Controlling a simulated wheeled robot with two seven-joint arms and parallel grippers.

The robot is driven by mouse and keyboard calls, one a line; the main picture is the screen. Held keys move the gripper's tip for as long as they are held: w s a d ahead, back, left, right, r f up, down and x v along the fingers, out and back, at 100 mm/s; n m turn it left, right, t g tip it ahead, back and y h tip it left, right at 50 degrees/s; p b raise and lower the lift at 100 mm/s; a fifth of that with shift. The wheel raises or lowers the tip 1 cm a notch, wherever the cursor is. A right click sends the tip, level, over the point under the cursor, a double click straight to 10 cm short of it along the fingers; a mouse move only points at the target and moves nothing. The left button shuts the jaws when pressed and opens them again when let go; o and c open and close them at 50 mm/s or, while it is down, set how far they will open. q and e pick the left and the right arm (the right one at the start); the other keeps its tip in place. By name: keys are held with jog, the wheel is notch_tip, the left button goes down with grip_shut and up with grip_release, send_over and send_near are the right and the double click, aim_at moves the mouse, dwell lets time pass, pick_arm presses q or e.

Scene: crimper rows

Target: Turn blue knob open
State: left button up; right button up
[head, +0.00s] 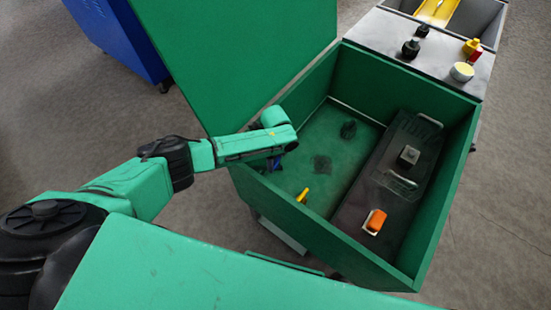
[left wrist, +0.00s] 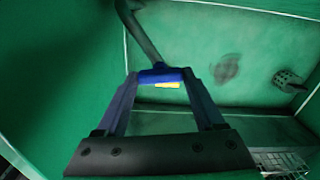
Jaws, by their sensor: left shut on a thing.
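The blue knob (left wrist: 160,76) shows in the left wrist view between the two fingertips of my left gripper (left wrist: 158,78), which is shut on it. A dark rod (left wrist: 143,35) runs up and away from the knob. A small yellow part (left wrist: 168,85) shows just under the blue one. In the head view my left gripper (head: 275,163) is at the left wall of the green box, pointing down, and my arm hides most of it and the knob. My right gripper is in neither view.
The open green box (head: 345,255) holds a yellow handle (head: 302,196), an orange block (head: 375,221) and a grey knob (head: 409,156) on a dark panel. A grey top (head: 440,58) with small parts adjoins it. A blue cabinet (head: 122,40) stands back left.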

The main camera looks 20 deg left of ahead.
aim_at(276, 161)
pick_arm(q)
jog(key=n+p, duration=0.1)
jog(key=n, duration=0.3)
jog(key=shift+r, duration=0.1)
jog(key=n+p, duration=0.1)
jog(key=n, duration=0.3)
jog(key=n+p, duration=0.1)
jog(key=n, duration=0.3)
jog(key=shift+n, duration=0.3)
jog(key=shift+w+n+p, duration=0.1)
jog(key=shift+n+p, duration=0.3)
jog(key=shift+n, duration=1.4)
jog(key=o, duration=1.4)
notch_tip(276, 161, up, 6)
jog(key=p, duration=0.2)
jog(key=shift+r+p, duration=0.1)
jog(key=shift+p, duration=0.2)
notch_tip(276, 161, up, 8)
jog(key=shift+r, duration=0.15)
